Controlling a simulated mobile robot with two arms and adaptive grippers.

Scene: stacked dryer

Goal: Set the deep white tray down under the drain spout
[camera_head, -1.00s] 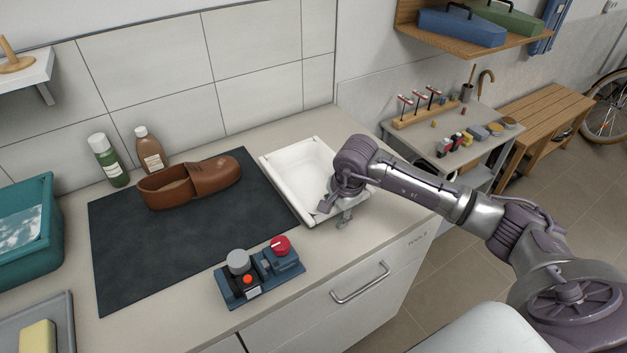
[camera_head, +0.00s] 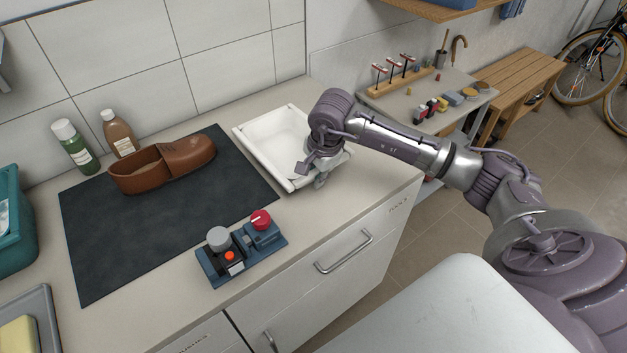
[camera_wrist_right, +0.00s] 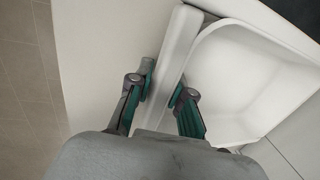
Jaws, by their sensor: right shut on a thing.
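The deep white tray (camera_head: 265,138) is at the right end of the counter, beside the dark mat, and looks empty. My right gripper (camera_head: 319,179) is at its near right side, partly hidden by my wrist. In the right wrist view the fingers (camera_wrist_right: 167,86) are shut on the rim of the tray (camera_wrist_right: 240,75), one on each side of the wall. The tray looks level, at or close to the counter top; I cannot tell whether it touches. No drain spout is in view. My left gripper is not in view.
The dark mat (camera_head: 130,235) holds a brown shoe (camera_head: 165,163). A blue control box (camera_head: 243,248) with a red knob sits near the counter's front edge. Two bottles (camera_head: 75,148) stand by the wall. A side table (camera_head: 420,95) with small items and a wooden bench (camera_head: 520,70) lie beyond.

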